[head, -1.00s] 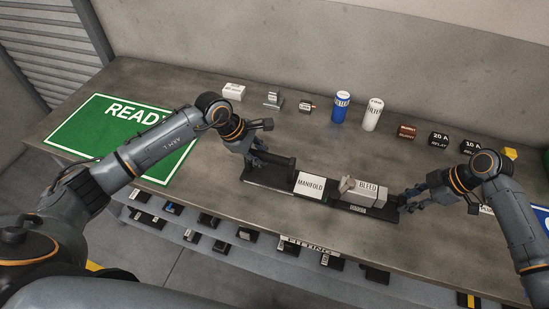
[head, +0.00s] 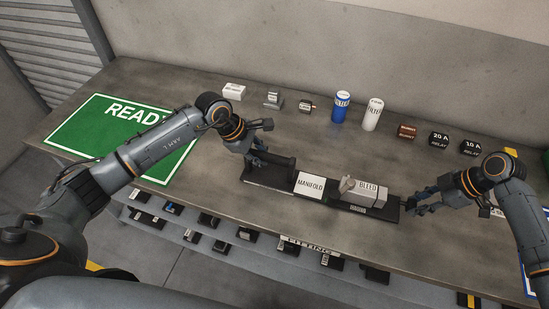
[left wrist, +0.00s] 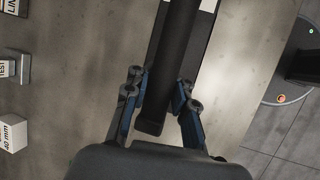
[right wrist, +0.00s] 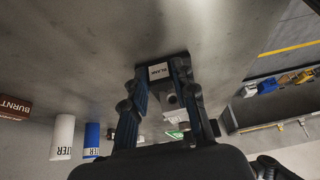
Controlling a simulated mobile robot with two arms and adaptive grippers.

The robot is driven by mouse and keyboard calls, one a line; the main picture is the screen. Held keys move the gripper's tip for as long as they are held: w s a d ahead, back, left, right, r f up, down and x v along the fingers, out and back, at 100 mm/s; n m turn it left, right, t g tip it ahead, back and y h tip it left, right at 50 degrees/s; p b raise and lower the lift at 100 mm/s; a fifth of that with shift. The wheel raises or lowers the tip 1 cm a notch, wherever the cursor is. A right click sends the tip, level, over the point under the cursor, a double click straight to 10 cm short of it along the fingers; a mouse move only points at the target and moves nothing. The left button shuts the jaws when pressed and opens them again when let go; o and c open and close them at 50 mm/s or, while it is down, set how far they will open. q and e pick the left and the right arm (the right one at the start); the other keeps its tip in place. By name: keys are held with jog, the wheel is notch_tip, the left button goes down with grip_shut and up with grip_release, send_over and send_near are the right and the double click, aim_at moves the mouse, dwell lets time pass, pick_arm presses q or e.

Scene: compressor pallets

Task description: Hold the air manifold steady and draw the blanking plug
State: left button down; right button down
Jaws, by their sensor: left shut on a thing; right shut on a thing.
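The air manifold (head: 311,184), a long dark bar with a white MANIFOLD label and a grey BLEED block (head: 370,192), lies on the bench. My left gripper (head: 270,160) is shut on the black tubular left end of the manifold. In the left wrist view the fingers (left wrist: 160,92) straddle this black tube (left wrist: 178,50). My right gripper (head: 411,205) is just off the manifold's right end. In the right wrist view its fingers (right wrist: 160,78) are shut on a small black blanking plug with a white label (right wrist: 159,71). The plug is mostly hidden in the head view.
Behind the manifold stand a blue filter (head: 341,107), a white filter (head: 372,114), relays (head: 438,142) and small blocks (head: 233,92). A green READY mat (head: 95,125) lies left. A lower shelf with several dark parts (head: 208,219) runs along the front. Bench in front is clear.

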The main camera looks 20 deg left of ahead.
pick_arm(q)
jog(key=shift+r, duration=0.15)
jog(key=c, duration=1)
grip_release()
